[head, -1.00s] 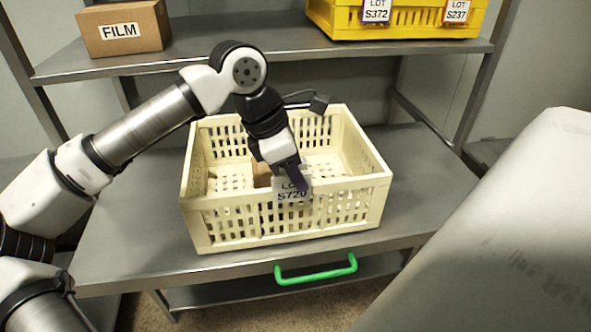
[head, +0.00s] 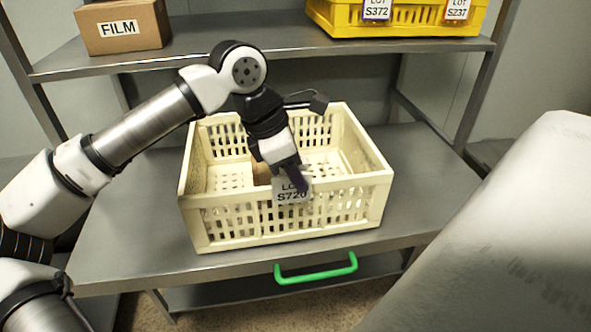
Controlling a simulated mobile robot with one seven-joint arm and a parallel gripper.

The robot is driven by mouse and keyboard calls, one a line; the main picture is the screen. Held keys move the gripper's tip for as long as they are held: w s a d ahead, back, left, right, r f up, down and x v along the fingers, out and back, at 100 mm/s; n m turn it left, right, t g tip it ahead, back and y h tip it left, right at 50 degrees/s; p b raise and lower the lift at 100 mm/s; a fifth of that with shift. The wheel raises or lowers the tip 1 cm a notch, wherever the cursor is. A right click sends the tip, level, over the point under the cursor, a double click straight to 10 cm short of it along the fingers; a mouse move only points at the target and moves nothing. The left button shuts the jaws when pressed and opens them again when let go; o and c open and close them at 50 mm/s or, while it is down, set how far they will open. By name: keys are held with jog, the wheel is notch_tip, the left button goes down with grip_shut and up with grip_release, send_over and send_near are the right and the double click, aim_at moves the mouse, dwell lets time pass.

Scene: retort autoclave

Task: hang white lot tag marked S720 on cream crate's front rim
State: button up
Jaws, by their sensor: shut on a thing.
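The cream crate (head: 228,222) stands on the grey metal shelf, its slatted front facing me. The white lot tag marked S720 (head: 290,194) is at the middle of the crate's front rim, in front of the slats. My gripper (head: 299,182) reaches down from above the crate and is shut on the tag's upper part, covering some of its lettering. The gripper hides the tag's top, so I cannot tell whether the tag is hooked over the rim.
A brown object (head: 262,172) sits inside the crate behind the gripper. The upper shelf (head: 240,52) carries a FILM box (head: 122,28) and a yellow crate (head: 412,20) with tags S372 and S237. A green handle (head: 316,270) is below the front edge. Shelf space is free right of the crate.

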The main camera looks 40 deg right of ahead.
jog(key=shift+f+b, duration=1.1)
jog(key=shift+f, duration=0.15)
jog(key=o, duration=1)
jog(key=shift+r, duration=0.1)
jog(key=b+v, duration=0.1)
jog(key=v, duration=1.2)
jog(key=shift+a+r, duration=0.2)
jog(key=shift+r, duration=0.1)
